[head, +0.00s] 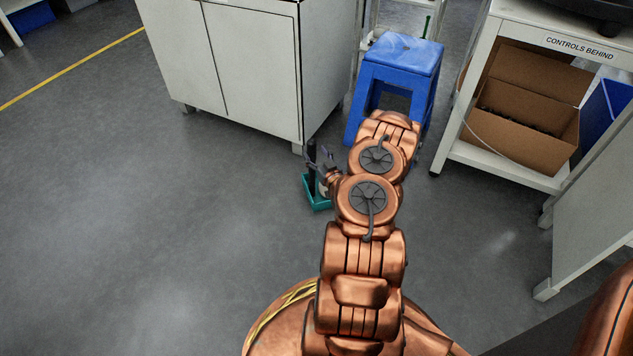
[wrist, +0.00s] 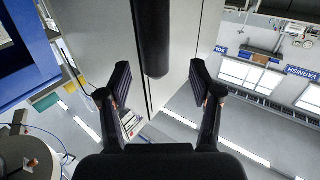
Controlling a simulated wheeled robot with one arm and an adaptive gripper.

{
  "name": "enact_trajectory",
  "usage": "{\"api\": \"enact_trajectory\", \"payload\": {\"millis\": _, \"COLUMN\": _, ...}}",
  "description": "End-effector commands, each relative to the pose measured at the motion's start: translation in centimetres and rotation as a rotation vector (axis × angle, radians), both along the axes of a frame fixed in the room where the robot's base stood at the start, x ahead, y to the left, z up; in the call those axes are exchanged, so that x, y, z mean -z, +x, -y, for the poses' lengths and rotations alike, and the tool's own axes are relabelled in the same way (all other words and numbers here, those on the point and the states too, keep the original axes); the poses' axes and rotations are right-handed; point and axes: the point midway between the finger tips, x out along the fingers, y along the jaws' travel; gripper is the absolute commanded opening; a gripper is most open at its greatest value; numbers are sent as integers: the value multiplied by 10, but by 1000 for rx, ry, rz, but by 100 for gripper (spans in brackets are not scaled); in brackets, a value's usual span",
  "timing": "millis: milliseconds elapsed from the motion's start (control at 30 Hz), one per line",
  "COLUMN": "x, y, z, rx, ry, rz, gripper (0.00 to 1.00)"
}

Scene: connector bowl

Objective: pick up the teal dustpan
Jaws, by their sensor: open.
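The teal dustpan (head: 317,203) is on the floor by the near corner of the white cabinet, its pan partly hidden by my arm. Its dark upright handle (head: 312,155) rises beside my gripper (head: 323,168). In the wrist view my gripper (wrist: 160,74) is open, with its two fingers spread wide. The black handle (wrist: 153,38) reaches in from the top, and its rounded end lies between the fingertips with gaps on both sides. The pan is not visible in the wrist view.
The white cabinet (head: 255,70) stands just behind the dustpan. A blue step stool (head: 400,58) is behind my arm to the right. A white shelf unit (head: 500,160) with cardboard boxes (head: 525,110) stands at right. Open grey floor (head: 130,200) lies to the left.

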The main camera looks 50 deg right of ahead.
Motion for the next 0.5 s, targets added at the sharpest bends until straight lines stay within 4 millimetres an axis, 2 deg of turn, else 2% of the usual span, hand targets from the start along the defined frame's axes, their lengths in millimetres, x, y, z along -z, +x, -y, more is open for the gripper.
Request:
{"api": "enact_trajectory", "payload": {"millis": 300, "x": 3, "y": 35, "z": 18, "rx": -1, "ry": -5, "rz": 3, "gripper": 64}}
{"api": "enact_trajectory", "payload": {"millis": 500, "x": 2, "y": 43, "z": 21, "rx": 0, "ry": -1, "rz": 0, "gripper": 64}}
